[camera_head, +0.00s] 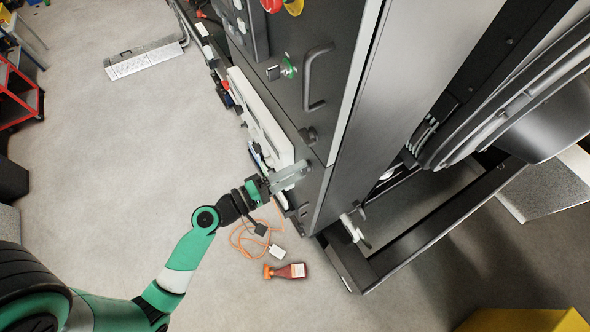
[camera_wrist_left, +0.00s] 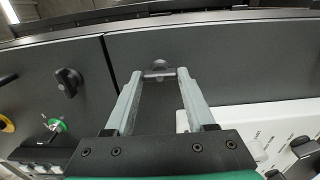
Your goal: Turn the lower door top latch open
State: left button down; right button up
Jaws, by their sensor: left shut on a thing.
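The lower door's top latch (camera_wrist_left: 159,73) is a small dark knob with a crossbar, on the dark grey lower door panel (camera_wrist_left: 240,70) just past the seam in the left wrist view. My left gripper (camera_wrist_left: 160,74) has one grey finger on each side of the latch and is shut on it, the crossbar lying across between the fingertips. In the head view my left gripper (camera_head: 291,177) reaches the cabinet's lower side from the left, and its fingers hide the latch there. My right gripper is not seen.
Another dark latch (camera_head: 308,135) sits on the upper door, near a bar handle (camera_head: 316,78) and a green key switch (camera_head: 288,68). A white panel (camera_head: 260,118) lies along the cabinet's left side. A red bottle (camera_head: 285,271) and orange cable (camera_head: 240,236) lie on the floor.

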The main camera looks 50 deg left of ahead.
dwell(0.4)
pick_arm(q)
jog(key=shift+c, duration=1.2)
grip_release()
jog(key=shift+s, duration=0.1)
